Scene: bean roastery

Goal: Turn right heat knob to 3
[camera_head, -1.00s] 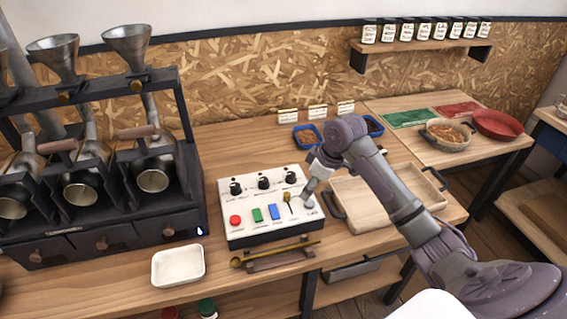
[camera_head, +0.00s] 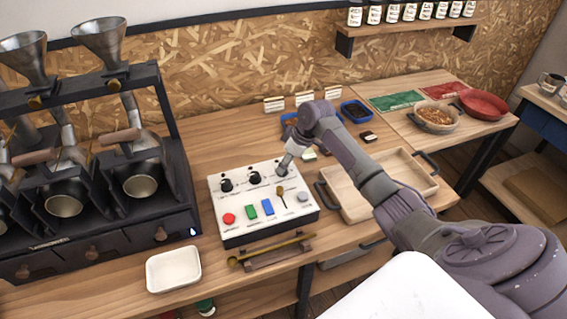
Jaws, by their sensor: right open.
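The white control box (camera_head: 240,206) stands on the wooden bench. Its left knob (camera_head: 226,185) and middle knob (camera_head: 254,178) are black and show clearly. The right heat knob, at the right end of that row, is hidden behind my right gripper. My right gripper (camera_head: 284,165) is open and points down at that spot on the panel. Whether its fingers touch the knob, or where the knob points, I cannot tell. My left gripper is not in view.
On the panel's front sit a red button (camera_head: 229,218), a green switch (camera_head: 251,212), a blue switch (camera_head: 268,206) and a small lever (camera_head: 282,195). A wooden tray (camera_head: 362,205) stands to the right. A white dish (camera_head: 173,269) and the roaster (camera_head: 90,170) are on the left.

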